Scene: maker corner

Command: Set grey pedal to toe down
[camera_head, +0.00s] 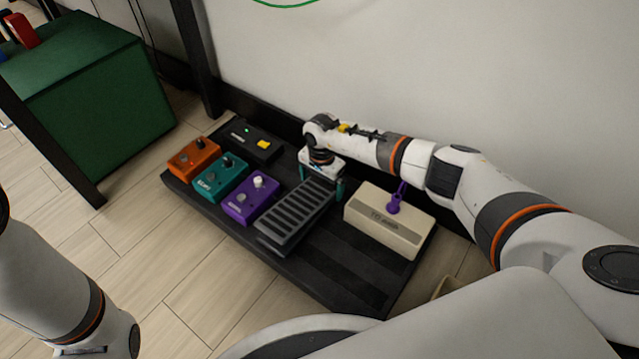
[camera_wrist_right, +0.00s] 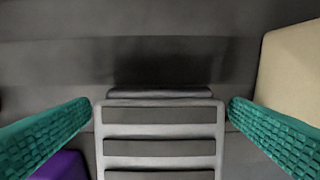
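The grey pedal (camera_head: 292,217), a long treadle with dark ribbed strips, sits on the black board between the purple pedal and the cream box. Its tilt is hard to judge. My right gripper (camera_head: 322,188) is over its far end, pointing down. In the right wrist view the grey pedal (camera_wrist_right: 160,130) shows between the two green fingers of the gripper (camera_wrist_right: 160,108). The fingers are wide apart, one by each side edge, with nothing gripped. The gripper's body hides part of the far end in the head view. My left arm is at the lower left; its gripper is out of view.
The black board (camera_head: 335,270) also bears orange (camera_head: 193,158), teal (camera_head: 220,178) and purple (camera_head: 250,200) pedals and a black box with a yellow button (camera_head: 247,141). The cream box (camera_head: 390,222) with a purple lever stands close right of my gripper. A wall is behind.

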